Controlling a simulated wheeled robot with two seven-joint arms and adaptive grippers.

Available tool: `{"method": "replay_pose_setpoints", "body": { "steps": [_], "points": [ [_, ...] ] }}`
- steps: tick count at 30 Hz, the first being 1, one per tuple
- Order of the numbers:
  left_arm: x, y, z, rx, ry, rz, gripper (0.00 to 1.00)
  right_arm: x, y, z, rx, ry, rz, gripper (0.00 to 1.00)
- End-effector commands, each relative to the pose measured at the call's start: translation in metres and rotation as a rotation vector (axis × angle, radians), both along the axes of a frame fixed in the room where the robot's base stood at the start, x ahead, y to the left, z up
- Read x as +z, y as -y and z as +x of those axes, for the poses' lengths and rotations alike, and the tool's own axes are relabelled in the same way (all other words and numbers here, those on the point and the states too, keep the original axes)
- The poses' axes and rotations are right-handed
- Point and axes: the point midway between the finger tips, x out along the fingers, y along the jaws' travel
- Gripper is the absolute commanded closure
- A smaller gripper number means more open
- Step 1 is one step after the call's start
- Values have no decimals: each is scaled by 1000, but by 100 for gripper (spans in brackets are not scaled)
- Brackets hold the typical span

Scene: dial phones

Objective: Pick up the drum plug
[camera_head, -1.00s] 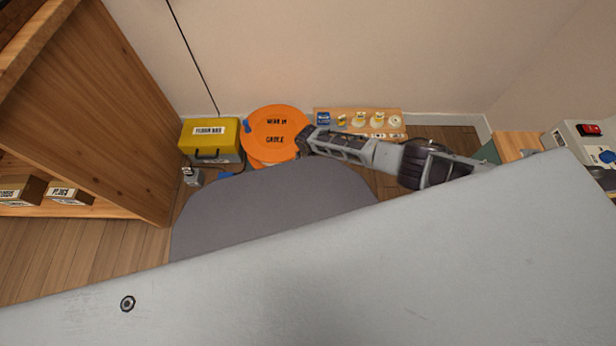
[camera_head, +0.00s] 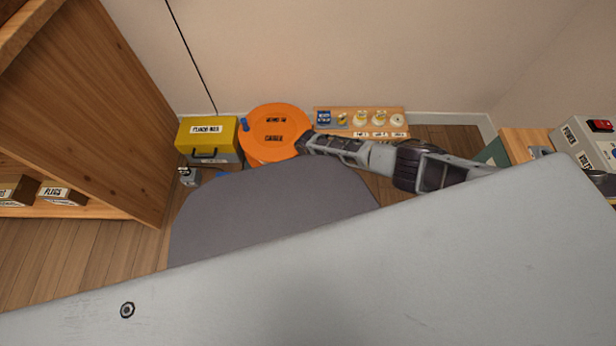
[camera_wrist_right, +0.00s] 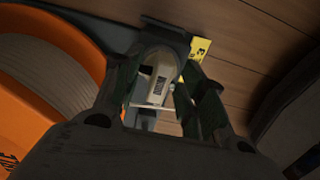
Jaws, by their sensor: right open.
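The drum plug (camera_wrist_right: 157,85), a pale piece with a small printed label, shows in the right wrist view. My right gripper (camera_wrist_right: 161,72) is open, with one dark green finger on each side of the plug. I cannot tell whether either finger touches it. The orange cable drum (camera_head: 275,132) is beside the yellow box in the head view. Its orange rim (camera_wrist_right: 75,40) fills the left of the wrist view. In the head view my right arm reaches in from the right to the drum's edge, and its fingers are hidden. My left gripper is not in view.
A yellow box (camera_head: 207,136) stands left of the drum, with a small grey item (camera_head: 188,176) in front. A wooden board (camera_head: 362,111) with several fittings is against the wall. A wooden shelf (camera_head: 100,110) stands at left. A yellow tag (camera_wrist_right: 199,48) lies beyond my fingers.

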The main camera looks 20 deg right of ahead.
Motion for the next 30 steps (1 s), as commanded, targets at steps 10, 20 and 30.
{"method": "replay_pose_setpoints", "body": {
  "steps": [10, 20, 30],
  "points": [
    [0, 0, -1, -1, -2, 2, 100, 0, 0, 0, 0, 0, 1, 59],
    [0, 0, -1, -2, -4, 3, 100, 0, 0, 0, 0, 0, 1, 92],
    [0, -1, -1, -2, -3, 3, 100, 0, 0, 0, 0, 0, 1, 100]
  ]
}}
